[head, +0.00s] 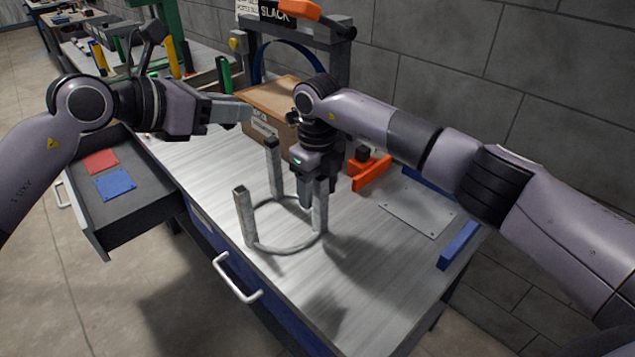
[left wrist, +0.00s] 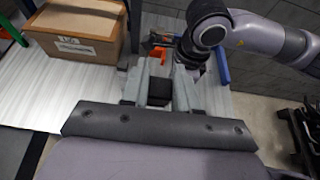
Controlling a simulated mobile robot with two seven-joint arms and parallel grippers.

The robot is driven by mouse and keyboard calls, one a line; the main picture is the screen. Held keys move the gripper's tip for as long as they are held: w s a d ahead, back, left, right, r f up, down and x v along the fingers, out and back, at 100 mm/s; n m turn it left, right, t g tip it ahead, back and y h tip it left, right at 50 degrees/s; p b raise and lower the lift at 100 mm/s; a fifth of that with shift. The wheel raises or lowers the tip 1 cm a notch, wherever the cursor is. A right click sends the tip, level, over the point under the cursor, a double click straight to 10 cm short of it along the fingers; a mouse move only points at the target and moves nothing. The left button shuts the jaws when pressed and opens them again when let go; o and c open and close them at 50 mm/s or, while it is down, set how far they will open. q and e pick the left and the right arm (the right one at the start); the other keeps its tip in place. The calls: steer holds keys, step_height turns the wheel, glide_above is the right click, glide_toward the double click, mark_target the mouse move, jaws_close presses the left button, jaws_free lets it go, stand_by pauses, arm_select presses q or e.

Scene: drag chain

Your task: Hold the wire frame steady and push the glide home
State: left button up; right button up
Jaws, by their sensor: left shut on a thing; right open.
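The wire frame (head: 287,249) stands on the metal tabletop as a grey ring with three upright legs. The back leg has a dark top; the near-left leg has a greyish top. My left gripper (head: 247,112) is above and behind the frame, apart from it. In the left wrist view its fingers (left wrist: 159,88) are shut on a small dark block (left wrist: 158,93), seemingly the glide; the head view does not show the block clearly. My right gripper (head: 312,190) is open, pointing down beside the right leg, partly covering it. Whether it touches the leg cannot be told.
A cardboard box (head: 280,108) stands behind the frame. An orange clamp-like part (head: 371,174), a flat metal plate (head: 418,208) and a blue bar (head: 459,245) lie to the right. An open drawer (head: 140,215) holds red and blue pads. The front tabletop is clear.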

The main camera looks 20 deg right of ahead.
steer(key=shift+c, duration=0.3)
jaws_close()
arm_select(q)
step_height(320, 180, down, 10)
